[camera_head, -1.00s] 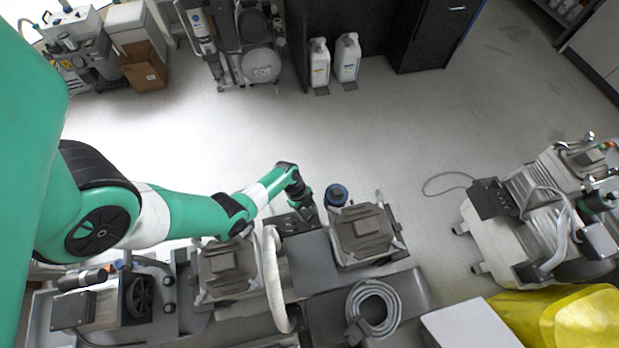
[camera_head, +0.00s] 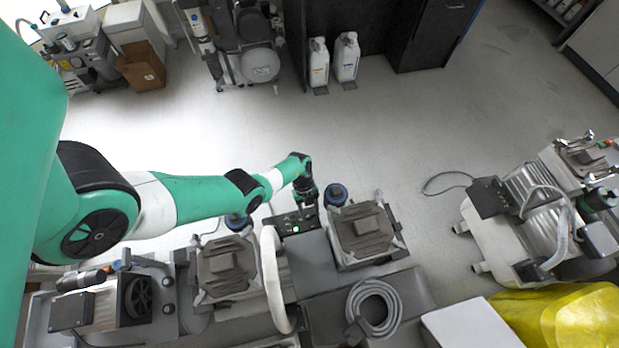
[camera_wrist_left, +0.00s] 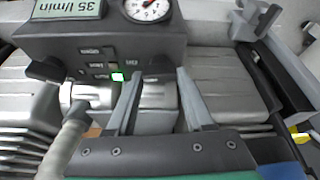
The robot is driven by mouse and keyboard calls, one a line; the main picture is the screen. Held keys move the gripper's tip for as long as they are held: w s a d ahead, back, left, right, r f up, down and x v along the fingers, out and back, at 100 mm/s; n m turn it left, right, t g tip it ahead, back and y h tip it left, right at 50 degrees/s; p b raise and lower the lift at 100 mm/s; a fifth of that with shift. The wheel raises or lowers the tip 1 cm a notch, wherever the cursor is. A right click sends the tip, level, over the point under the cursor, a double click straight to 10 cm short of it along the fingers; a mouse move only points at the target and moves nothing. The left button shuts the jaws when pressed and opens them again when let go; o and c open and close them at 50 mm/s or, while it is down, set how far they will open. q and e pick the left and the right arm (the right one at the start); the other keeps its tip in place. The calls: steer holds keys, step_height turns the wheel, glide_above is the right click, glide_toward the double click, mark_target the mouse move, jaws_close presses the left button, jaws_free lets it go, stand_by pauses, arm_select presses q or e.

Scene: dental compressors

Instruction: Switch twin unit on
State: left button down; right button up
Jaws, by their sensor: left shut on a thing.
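The twin unit has two grey compressor heads, the left one (camera_head: 226,268) and the right one (camera_head: 366,234), with a dark control box (camera_head: 283,224) between them. A small green light (camera_head: 296,229) glows on the box. In the left wrist view the box (camera_wrist_left: 165,48) carries a round gauge (camera_wrist_left: 148,8), a "35 l/min" label (camera_wrist_left: 70,9) and the lit green switch (camera_wrist_left: 117,77). My left gripper (camera_wrist_left: 158,76) is at the box's lower front, its fingers just right of the green switch. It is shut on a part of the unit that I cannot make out.
A pale curved hose (camera_head: 272,275) runs past the left head. A coiled grey hose (camera_head: 373,308) lies in front. Another compressor (camera_head: 530,215) stands at the right near a yellow bag (camera_head: 575,320). White bottles (camera_head: 346,57) stand at the back. The floor behind the unit is clear.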

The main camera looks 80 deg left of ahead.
arm_select(q)
steer(key=shift+m+g, duration=0.3)
steer(key=shift+m, duration=0.4)
steer(key=shift+c, duration=1.4)
jaws_free()
steer(key=p+v, duration=0.7)
steer(key=v, duration=0.4)
steer(key=shift+r, duration=0.3)
